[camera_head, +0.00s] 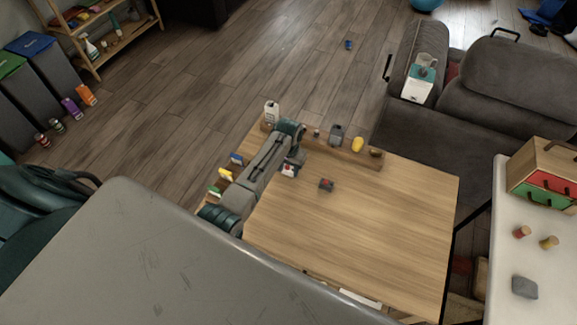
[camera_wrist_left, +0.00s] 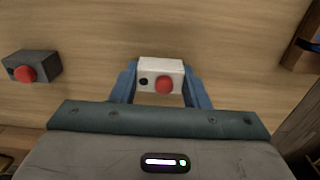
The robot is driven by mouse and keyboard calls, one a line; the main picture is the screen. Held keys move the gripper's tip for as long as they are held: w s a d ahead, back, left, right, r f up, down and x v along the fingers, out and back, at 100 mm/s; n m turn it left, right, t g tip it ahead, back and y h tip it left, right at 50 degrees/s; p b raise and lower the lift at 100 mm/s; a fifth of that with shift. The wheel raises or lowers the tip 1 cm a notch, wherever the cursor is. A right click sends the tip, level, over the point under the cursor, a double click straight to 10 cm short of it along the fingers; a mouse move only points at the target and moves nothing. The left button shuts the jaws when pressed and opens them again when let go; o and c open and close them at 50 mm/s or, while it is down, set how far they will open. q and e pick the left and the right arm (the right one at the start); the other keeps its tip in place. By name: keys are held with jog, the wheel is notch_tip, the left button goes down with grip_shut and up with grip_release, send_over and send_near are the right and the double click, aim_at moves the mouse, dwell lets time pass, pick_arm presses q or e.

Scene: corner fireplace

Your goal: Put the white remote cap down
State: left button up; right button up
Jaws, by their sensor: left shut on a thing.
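The white remote cap (camera_wrist_left: 150,70) is a small white block with a red round button and a dark spot. My left gripper (camera_wrist_left: 161,84) is shut on it, a blue finger on each side. In the head view the cap (camera_head: 288,171) shows at the end of my left arm, over the left part of the wooden table (camera_head: 390,220). I cannot tell whether it touches the tabletop. My left gripper also shows in the head view (camera_head: 291,164). My right gripper is not in view.
A dark grey block with a red button (camera_wrist_left: 40,62) lies beside the cap; it also shows in the head view (camera_head: 326,184). A raised wooden ledge (camera_head: 345,152) along the back holds a grey container (camera_head: 336,134) and a yellow item (camera_head: 357,144). The table's right part is clear.

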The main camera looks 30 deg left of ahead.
aim_at(288, 166)
pick_arm(q)
jog(key=o, duration=0.9)
jog(key=shift+f, duration=0.1)
jog(key=shift+r, duration=0.4)
notch_tip(288, 166, up, 12)
jog(key=shift+f+b, duration=0.25)
jog(key=shift+b, duration=0.5)
